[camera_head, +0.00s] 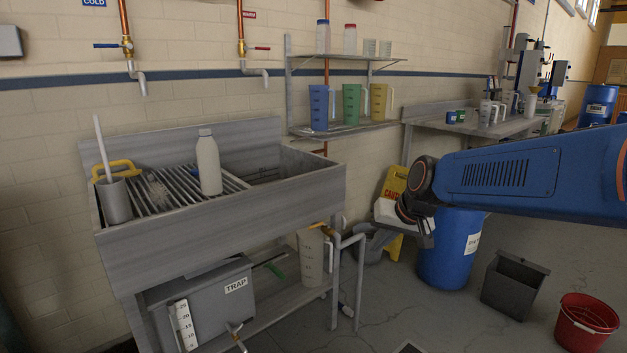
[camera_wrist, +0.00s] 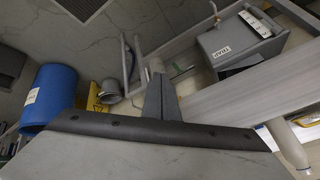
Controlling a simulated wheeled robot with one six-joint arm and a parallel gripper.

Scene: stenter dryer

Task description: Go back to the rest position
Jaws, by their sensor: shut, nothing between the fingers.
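My blue arm reaches in from the right in the head view and ends in a white and grey wrist beside the sink's right end. In the wrist view my gripper (camera_wrist: 160,76) shows as two grey fingers closed together with nothing between them. The fingers are apart from the steel sink (camera_head: 230,215), whose rim runs across the wrist view.
A white bottle (camera_head: 208,163) stands on the sink's drain rack. The blue drum (camera_head: 450,262), the yellow caution sign (camera_head: 394,182), a grey bin (camera_head: 514,284) and a red bucket (camera_head: 583,322) stand on the floor. Shelves with coloured jugs (camera_head: 352,104) hang behind.

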